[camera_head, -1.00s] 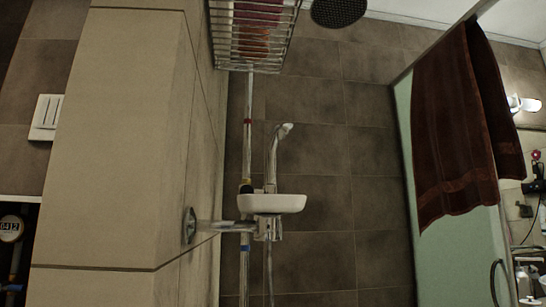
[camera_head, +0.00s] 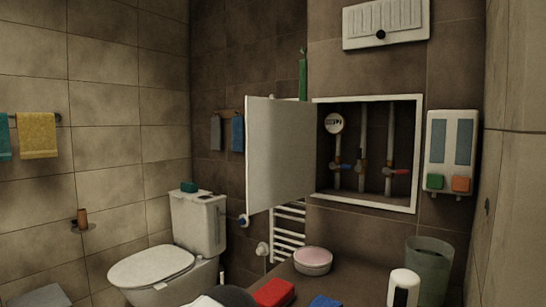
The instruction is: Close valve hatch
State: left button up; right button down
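The valve hatch door (camera_head: 280,150) is a plain light panel. It stands wide open, swung out to the left of a white-framed recess (camera_head: 414,160) in the tiled wall. Inside the recess are a round gauge (camera_head: 334,123) and several vertical pipes with valves, one with a red handle (camera_head: 401,171) and one with a blue handle. The door hides part of the wall behind it. Neither of my grippers shows in the head view.
A counter (camera_head: 345,284) below the recess holds a pink-topped round bowl (camera_head: 312,261), a red item (camera_head: 273,293), a white cylinder (camera_head: 403,288) and a grey bin-like container (camera_head: 430,268). A toilet (camera_head: 150,268) stands at left. A dispenser (camera_head: 450,150) hangs right of the recess.

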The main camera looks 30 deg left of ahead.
aim_at(281, 134)
jog(key=j+z, duration=0.15)
jog(key=j, duration=0.35)
jog(key=k+j+z, duration=0.1)
jog(key=j, duration=0.4)
jog(key=k+j+z, duration=0.15)
jog(key=j, duration=0.3)
jog(key=j+z, duration=0.2)
jog(key=j, duration=0.55)
jog(key=j+z, duration=0.25)
jog(key=j, duration=0.5)
jog(key=j+z, duration=0.15)
jog(key=j, duration=0.3)
jog(key=i+j+z, duration=0.15)
jog(key=j, duration=0.35)
